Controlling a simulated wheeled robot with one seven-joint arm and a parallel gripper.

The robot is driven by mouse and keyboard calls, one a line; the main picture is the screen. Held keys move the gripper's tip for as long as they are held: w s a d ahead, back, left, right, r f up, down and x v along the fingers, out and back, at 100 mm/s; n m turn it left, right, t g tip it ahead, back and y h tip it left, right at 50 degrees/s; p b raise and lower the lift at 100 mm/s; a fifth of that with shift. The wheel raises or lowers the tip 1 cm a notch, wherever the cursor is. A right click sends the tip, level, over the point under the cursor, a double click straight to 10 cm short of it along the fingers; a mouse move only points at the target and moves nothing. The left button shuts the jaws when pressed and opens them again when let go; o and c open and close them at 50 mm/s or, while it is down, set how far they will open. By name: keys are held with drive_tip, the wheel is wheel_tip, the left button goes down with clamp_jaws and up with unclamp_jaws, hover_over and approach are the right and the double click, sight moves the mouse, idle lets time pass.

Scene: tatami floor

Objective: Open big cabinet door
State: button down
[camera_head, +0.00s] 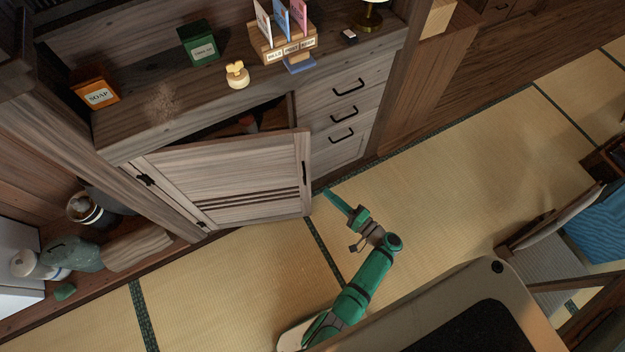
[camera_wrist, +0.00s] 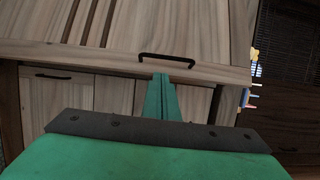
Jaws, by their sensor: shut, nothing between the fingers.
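The big cabinet door (camera_head: 230,178) is a grey-brown wooden panel with slats, hinged on its left side. It stands partly open, swung out from the cabinet, with a dark gap above its top edge. Its black handle (camera_head: 304,172) is on the free right edge; the handle also shows in the wrist view (camera_wrist: 166,58). My gripper (camera_head: 336,196) is shut and empty, just right of the door's free edge. In the wrist view my green fingers (camera_wrist: 160,100) are together, their tips close to the handle. I cannot tell whether they touch the door.
Three drawers (camera_head: 342,112) with black handles are right of the door. The cabinet top holds a soap box (camera_head: 96,94), a green box (camera_head: 199,44) and a letter holder (camera_head: 286,48). Tatami floor (camera_head: 440,165) is clear to the right; a chair (camera_head: 550,235) stands further right.

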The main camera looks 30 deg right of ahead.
drive_tip(key=x, duration=0.8)
drive_tip(key=shift+w, duration=0.3)
drive_tip(key=shift+a+f, duration=0.1)
drive_tip(key=shift+a, duration=0.15)
